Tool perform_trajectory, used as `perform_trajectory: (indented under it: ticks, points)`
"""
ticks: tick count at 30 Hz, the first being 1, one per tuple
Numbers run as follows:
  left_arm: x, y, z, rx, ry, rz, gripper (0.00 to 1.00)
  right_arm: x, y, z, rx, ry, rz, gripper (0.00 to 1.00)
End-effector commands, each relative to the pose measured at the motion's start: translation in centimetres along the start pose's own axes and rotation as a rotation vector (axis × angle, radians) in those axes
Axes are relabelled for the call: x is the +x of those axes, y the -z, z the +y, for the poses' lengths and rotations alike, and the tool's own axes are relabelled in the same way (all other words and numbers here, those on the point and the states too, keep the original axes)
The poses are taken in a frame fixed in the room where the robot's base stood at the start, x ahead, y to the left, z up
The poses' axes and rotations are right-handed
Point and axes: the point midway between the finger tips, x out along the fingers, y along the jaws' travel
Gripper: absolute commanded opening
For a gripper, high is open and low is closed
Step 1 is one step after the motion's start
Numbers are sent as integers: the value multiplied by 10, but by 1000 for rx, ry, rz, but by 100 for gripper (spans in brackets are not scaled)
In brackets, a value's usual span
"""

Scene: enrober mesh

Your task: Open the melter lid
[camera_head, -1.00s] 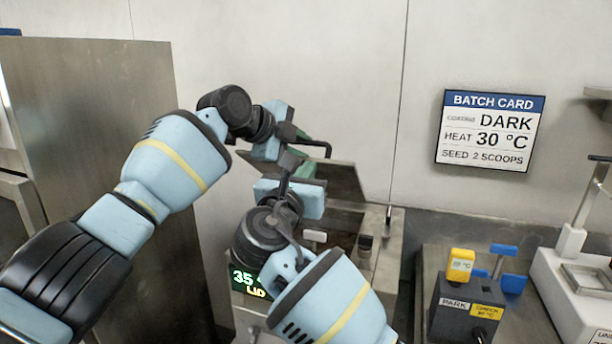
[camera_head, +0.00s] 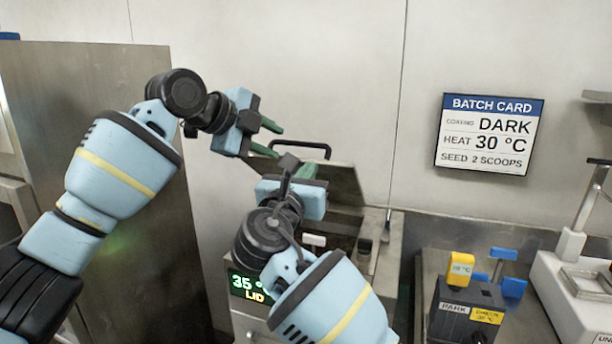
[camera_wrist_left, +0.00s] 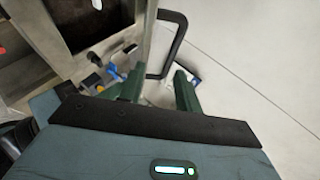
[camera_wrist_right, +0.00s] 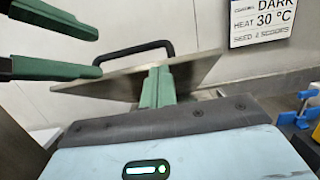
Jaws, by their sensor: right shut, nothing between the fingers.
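The melter (camera_head: 385,268) is a steel box with a display reading 35 and LID. Its steel lid (camera_head: 342,182) is raised and tilted back, with the bowl opening partly visible below. The lid's black loop handle (camera_head: 302,146) shows on the upper edge, also in the left wrist view (camera_wrist_left: 178,40) and right wrist view (camera_wrist_right: 135,53). My left gripper (camera_head: 268,138) is open, left of the handle and apart from it; its green fingers (camera_wrist_left: 160,88) hold nothing. My right gripper (camera_head: 308,170) is shut and empty. Its fingertips (camera_wrist_right: 158,80) overlap the lid in the right wrist view; contact cannot be told.
A batch card (camera_head: 490,134) hangs on the wall. To the right stand a dark holder (camera_head: 465,310) with a yellow-topped device (camera_head: 460,268), blue-handled items (camera_head: 513,285) and a white scale (camera_head: 570,290). A tall steel cabinet (camera_head: 120,110) is at left.

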Motion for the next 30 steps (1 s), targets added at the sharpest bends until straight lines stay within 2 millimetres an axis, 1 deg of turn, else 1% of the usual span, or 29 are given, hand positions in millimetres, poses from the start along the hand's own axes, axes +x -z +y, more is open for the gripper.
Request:
perform_trajectory:
  ticks: [1,6,12,16,20,23,30]
  points:
    - [-10,1,-2,3,5,0,33,0,0,0,0,1,0,0]
    - [-30,3,-3,5,10,2,33,-1,2,1,-1,-2,3,0]
    - [-39,4,-4,4,11,4,33,-2,2,2,-1,-4,5,0]
    - [-39,4,-4,3,14,4,33,-3,3,3,-1,-5,6,0]
    - [-35,3,-7,-20,48,6,33,-3,3,3,-1,-6,6,0]
    - [-30,1,-13,-68,118,13,33,-3,3,3,-1,-6,7,0]
    - [-16,-5,-33,-243,385,70,33,-3,3,3,-1,-6,7,0]
